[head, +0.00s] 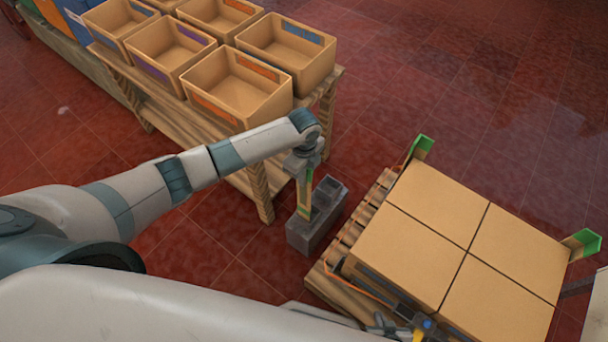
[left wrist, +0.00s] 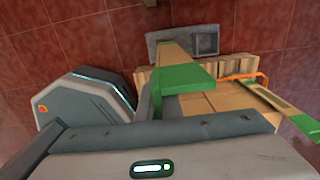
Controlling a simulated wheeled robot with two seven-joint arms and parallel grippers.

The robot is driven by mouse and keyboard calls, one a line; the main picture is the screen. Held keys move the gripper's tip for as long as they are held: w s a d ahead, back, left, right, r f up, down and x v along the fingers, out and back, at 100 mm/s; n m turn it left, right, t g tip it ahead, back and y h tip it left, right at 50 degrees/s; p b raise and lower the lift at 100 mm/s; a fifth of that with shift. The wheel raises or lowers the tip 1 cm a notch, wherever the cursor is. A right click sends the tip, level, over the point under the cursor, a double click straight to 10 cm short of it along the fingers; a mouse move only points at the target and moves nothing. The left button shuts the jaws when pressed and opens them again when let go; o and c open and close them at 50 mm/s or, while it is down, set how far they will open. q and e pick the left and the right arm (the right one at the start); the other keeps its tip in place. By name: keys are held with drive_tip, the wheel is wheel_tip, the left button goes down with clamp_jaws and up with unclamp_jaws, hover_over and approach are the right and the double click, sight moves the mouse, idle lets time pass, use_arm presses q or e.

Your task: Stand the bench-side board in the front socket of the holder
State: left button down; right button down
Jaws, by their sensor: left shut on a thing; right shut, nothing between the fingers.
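My left gripper (head: 303,162) is shut on the board (head: 305,191), a tan strip with green edging, held roughly upright. The board also shows in the left wrist view, with its green end (left wrist: 188,77) nearest the camera. The holder (head: 314,232) is a grey block on the floor, seen also in the left wrist view (left wrist: 167,47). The board's lower end overlaps the near part of the holder and hides the front socket; I cannot tell whether it is inside. The rear socket (head: 330,188) looks empty.
A wooden bench (head: 258,187) with several open bins (head: 237,92) stands left of the holder. A pallet (head: 343,234) loaded with cartons (head: 430,203) stands close on its right, with green-tipped corner boards (head: 583,243) and an orange strap. Red tiled floor is free beyond the holder.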

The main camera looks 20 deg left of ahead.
use_arm(q)
drive_tip(key=shift+f+b, duration=0.3)
drive_tip(key=shift+f, duration=0.4)
idle(0.9)
drive_tip(key=c, duration=1.9)
unclamp_jaws()
drive_tip(key=shift+o, duration=0.2)
wheel_tip(320, 180, up, 17)
drive_tip(key=shift+r, duration=0.2)
